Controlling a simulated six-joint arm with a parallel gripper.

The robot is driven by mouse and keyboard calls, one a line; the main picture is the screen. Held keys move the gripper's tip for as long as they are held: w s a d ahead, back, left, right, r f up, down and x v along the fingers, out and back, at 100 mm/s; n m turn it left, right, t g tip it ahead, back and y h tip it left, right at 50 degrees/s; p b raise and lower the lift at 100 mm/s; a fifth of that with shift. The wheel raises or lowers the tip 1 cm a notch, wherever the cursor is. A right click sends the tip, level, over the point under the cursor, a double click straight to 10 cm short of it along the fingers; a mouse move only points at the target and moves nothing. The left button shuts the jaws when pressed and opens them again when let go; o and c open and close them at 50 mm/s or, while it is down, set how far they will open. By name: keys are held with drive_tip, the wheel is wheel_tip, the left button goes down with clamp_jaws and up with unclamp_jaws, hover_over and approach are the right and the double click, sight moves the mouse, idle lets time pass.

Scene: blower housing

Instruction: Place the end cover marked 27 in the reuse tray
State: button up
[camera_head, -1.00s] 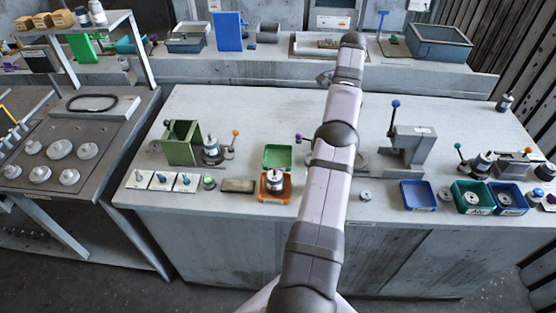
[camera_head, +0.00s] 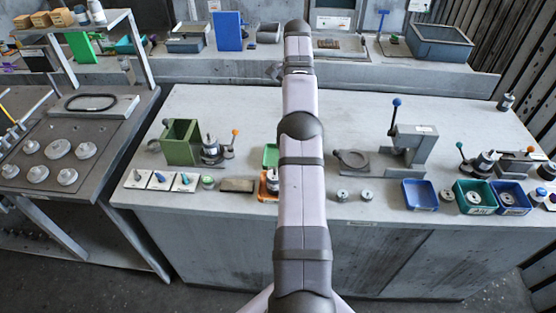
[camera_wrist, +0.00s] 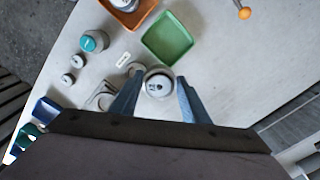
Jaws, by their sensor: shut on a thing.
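My gripper (camera_wrist: 158,98) shows in the wrist view, its blue fingers closed on either side of a round pale end cover (camera_wrist: 158,84). The cover has a dark marking on its face, too small to read. The gripper is held above the bench, with a green tray (camera_wrist: 168,40) ahead of it in the picture. That tray looks empty. In the head view my arm hides the gripper and the cover. I cannot tell which tray is the reuse tray; the lettering on the dark green tray (camera_head: 474,208) and navy tray (camera_head: 513,210) at right is unclear.
An orange tray (camera_wrist: 137,20) with a metal part stands beside the green one. A blue tray (camera_head: 419,196) looks empty. Small discs (camera_head: 342,195) lie near the bench's front edge. A grey press (camera_head: 412,150) and a green box fixture (camera_head: 181,143) stand on the bench.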

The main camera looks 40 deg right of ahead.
drive_tip(key=w+a+f, duration=0.2)
drive_tip(key=a+f, duration=0.2)
drive_tip(key=a, duration=0.1)
idle(0.7)
drive_tip(key=shift+w, duration=0.1)
drive_tip(key=shift+a, duration=0.1)
drive_tip(key=shift+f+p, duration=1.35)
drive_tip(key=shift+f, duration=3.65)
drive_tip(key=shift+f, duration=0.1)
drive_tip(key=o, duration=0.7)
drive_tip(key=shift+f, duration=0.1)
drive_tip(key=shift+o, duration=1)
